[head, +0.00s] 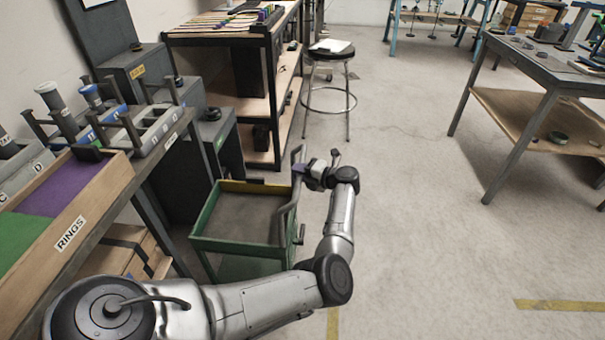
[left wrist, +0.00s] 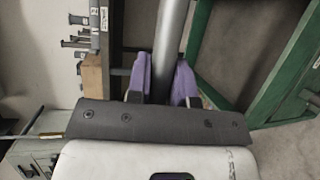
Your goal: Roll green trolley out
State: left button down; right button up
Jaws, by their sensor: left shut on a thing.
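The green trolley (head: 236,246) stands on the floor beside the workbench, its grey tray bare, with a yellow strip along its far rim. Its grey push handle (head: 290,208) rises on the right side. My left gripper (head: 303,171) is at the upper part of this handle. In the left wrist view the purple finger pads (left wrist: 163,78) sit on both sides of the grey bar (left wrist: 172,35), shut on it. The trolley's green frame (left wrist: 283,72) shows to the right there. The trolley's wheels are hidden. My right gripper is not in view.
The workbench with the RINGS box (head: 92,222) stands close on the trolley's left. A shelf unit (head: 268,95) and a round stool (head: 332,54) stand behind it. A grey table (head: 530,62) is at the right. The floor (head: 420,230) between is clear.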

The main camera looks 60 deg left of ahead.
pick_arm(q)
jog(key=c, duration=1)
grip_release()
jog(key=p+v, duration=0.3)
jog(key=v, duration=1)
jog(key=shift+w+d+r, duration=0.1)
jog(key=shift+w+d, duration=0.15)
